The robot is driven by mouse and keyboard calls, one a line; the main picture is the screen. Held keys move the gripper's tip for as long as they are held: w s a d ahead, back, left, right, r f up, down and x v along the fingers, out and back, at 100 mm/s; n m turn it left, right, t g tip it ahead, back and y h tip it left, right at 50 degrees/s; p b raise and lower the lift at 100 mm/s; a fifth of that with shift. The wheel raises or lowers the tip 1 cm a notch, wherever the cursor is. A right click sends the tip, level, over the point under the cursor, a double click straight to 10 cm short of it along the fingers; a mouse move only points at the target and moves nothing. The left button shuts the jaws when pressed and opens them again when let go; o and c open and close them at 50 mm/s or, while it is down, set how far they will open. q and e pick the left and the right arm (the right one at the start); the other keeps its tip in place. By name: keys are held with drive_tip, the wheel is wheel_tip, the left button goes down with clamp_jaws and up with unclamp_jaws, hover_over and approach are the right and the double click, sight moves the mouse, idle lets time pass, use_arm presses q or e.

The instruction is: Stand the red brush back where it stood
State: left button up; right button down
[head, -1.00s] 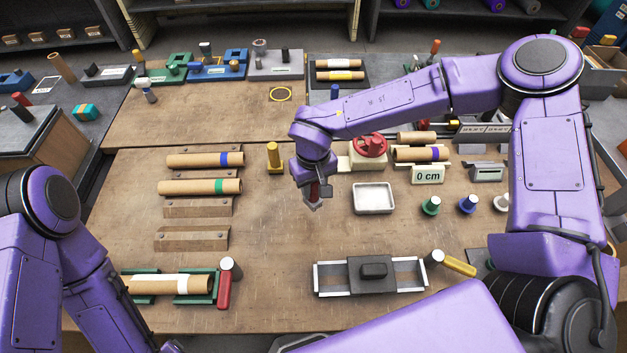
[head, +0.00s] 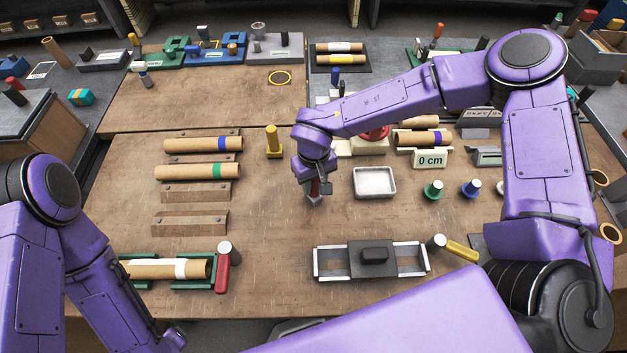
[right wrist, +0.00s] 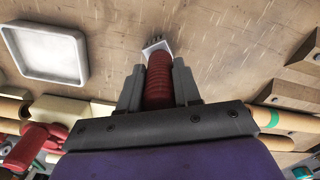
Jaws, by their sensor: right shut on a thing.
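My right gripper (head: 314,182) is shut on the red brush (head: 314,190), over the middle of the wooden table. In the right wrist view the brush's ribbed red handle (right wrist: 160,82) sits between the two dark fingers, with a pale grey tip (right wrist: 155,46) beyond them. The brush points down toward the table; I cannot tell whether its tip touches. A green (head: 433,188) and a blue (head: 470,187) round-based piece stand to the right, with a similar one at the far right partly behind my arm.
A white tray (head: 374,182) lies just right of the brush. A yellow post (head: 273,140) stands to its left rear. Brown rolls (head: 190,172) on wooden racks are at left. A grey sliding fixture (head: 372,260) is in front.

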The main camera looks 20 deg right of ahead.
drive_tip(key=shift+f, duration=0.4)
drive_tip(key=c, duration=0.7)
unclamp_jaws()
wheel_tip(320, 180, up, 10)
drive_tip(key=shift+r+b, duration=0.25)
drive_tip(key=shift+b, duration=0.55)
